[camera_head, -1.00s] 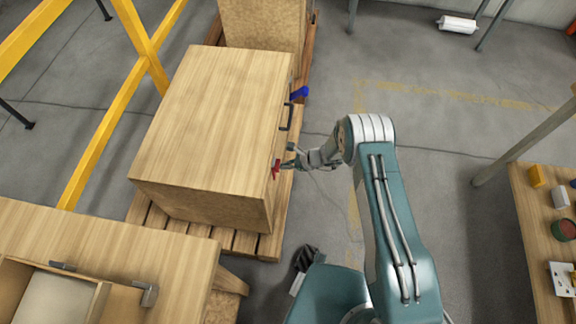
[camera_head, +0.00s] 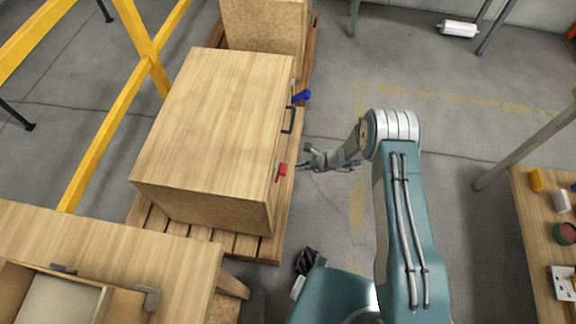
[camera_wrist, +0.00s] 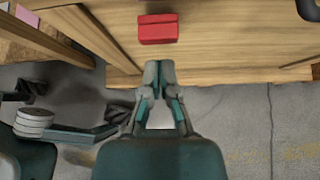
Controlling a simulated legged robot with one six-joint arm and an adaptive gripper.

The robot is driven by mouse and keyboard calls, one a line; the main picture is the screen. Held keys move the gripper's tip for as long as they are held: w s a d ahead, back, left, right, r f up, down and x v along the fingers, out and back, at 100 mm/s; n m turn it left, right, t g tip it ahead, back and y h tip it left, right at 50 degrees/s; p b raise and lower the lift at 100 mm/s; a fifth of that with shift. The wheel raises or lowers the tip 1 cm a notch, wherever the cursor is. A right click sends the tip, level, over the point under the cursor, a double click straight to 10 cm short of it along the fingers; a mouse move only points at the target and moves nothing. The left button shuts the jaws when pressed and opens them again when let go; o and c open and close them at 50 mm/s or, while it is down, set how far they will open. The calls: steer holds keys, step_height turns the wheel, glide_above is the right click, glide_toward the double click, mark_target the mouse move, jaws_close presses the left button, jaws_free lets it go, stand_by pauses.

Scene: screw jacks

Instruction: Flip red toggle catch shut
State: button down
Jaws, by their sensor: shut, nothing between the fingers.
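The red toggle catch (camera_head: 282,170) is on the right side face of the large wooden crate (camera_head: 215,120), near its front corner. In the wrist view the red catch (camera_wrist: 158,29) shows as a red block on the wooden face, straight ahead of the fingertips. My gripper (camera_head: 303,160) is shut and empty, just to the right of the catch with a small gap. In the wrist view my gripper's fingertips (camera_wrist: 158,72) are together below the catch. I cannot tell whether the catch is fully latched.
A blue catch (camera_head: 301,96) and a dark handle (camera_head: 288,120) are farther back on the same face. The crate stands on a pallet (camera_head: 185,227). A workbench (camera_head: 110,240) is front left, another table (camera_head: 540,230) at right.

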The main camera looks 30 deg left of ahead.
mark_target(281, 174)
steer(key=a+r+v, duration=0.1)
steer(key=v, duration=0.8)
steer(key=d+f, duration=0.3)
steer(key=f, duration=0.2)
steer(key=s+a+f, duration=0.2)
steer(key=a+f, duration=0.2)
steer(key=a, duration=0.7)
steer(key=shift+s+f+y, duration=0.25)
steer(key=shift+s+y, duration=0.05)
steer(key=shift+s, duration=0.1)
steer(key=shift+a, duration=0.1)
